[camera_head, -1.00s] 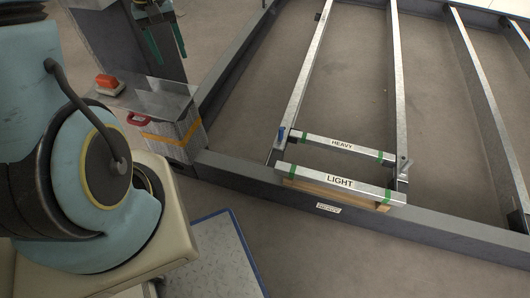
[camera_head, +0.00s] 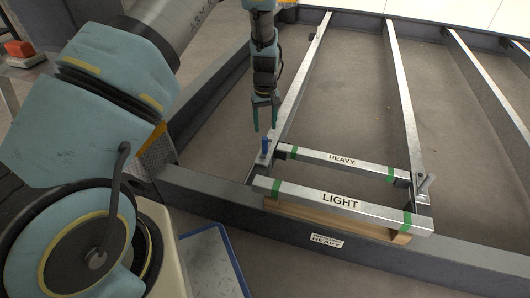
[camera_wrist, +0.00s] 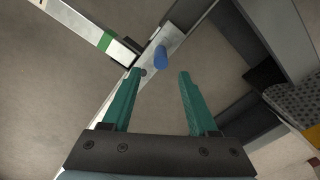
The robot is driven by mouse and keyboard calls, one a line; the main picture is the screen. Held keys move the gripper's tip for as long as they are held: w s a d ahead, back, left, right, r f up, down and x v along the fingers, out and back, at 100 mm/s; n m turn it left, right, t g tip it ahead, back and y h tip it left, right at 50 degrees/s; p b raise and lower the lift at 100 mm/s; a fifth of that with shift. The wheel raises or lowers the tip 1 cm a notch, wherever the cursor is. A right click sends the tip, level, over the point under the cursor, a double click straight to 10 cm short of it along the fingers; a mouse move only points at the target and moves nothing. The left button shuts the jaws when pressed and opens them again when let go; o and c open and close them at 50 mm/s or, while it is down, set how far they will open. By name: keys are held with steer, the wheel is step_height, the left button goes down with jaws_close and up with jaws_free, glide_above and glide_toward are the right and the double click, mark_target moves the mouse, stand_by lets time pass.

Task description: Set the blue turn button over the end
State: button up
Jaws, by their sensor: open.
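The blue turn button (camera_head: 265,147) stands on the left metal rail, near the left end of the bar marked HEAVY (camera_head: 340,160). In the wrist view the blue button (camera_wrist: 160,57) stands on the rail just beyond my fingertips. My gripper (camera_head: 264,127) has two green fingers pointing down, just above the button in the head view. In the wrist view the gripper (camera_wrist: 162,73) is open with nothing between its fingers. The bar marked LIGHT (camera_head: 340,203) lies in front of HEAVY, with a wooden strip (camera_head: 335,222) under it.
A metal-coloured turn button (camera_head: 425,184) sits at the right rail. The dark frame beam (camera_head: 370,252) carries a HEAVY label (camera_head: 326,241). Long rails run back across the floor, with open floor between them. A blue-edged plate (camera_head: 210,262) lies at the lower left.

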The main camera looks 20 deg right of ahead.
mark_target(265, 145)
step_height(265, 145, down, 10)
steer(key=b, duration=0.3)
steer(key=shift+a+f, duration=0.1)
steer(key=shift+f, duration=0.05)
jaws_close()
stand_by(0.4)
stand_by(1.0)
